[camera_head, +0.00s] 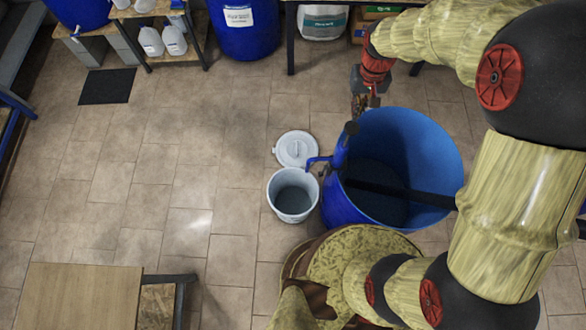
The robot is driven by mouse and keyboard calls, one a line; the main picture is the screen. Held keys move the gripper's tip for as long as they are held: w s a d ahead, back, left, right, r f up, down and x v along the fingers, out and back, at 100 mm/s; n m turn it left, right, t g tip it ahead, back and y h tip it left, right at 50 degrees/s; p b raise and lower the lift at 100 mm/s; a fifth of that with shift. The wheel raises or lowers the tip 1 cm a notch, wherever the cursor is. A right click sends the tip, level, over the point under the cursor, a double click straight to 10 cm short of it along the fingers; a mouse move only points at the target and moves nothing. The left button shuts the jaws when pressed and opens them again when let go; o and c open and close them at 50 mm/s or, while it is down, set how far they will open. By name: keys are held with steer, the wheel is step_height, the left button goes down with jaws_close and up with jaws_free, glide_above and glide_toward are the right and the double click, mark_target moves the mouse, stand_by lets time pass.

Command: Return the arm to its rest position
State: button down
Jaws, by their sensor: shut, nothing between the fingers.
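My gripper (361,97) is at the end of my arm, which arches down the right side of the view and across the top right. The gripper points downward above the far edge of a large open blue drum (440,150). It is small in the picture. It is shut and holds nothing. The upper arm covers the right part of the floor.
A blue pump or tap on the drum leads to a small white bucket (305,212). A white lid (296,149) lies behind it. A wooden table (80,295) is at front left. Shelves with jugs (151,42) and another blue drum (243,40) stand behind.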

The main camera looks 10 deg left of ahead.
steer(key=shift+r, duration=0.5)
steer(key=s+d+f+m+t+b, duration=0.1)
steer(key=s+d+t+b, duration=0.1)
steer(key=s+d+b, duration=0.3)
steer(key=s+d+f+m+t+b, duration=0.1)
steer(key=s+d+t+b, duration=0.2)
steer(key=s+b, duration=1.1)
steer(key=d+b, duration=0.2)
steer(key=b, duration=0.4)
steer(key=shift+s+f+t+b, duration=0.2)
steer(key=shift+f+t+b, duration=0.1)
steer(key=shift+b, duration=0.1)
steer(key=shift+s, duration=0.1)
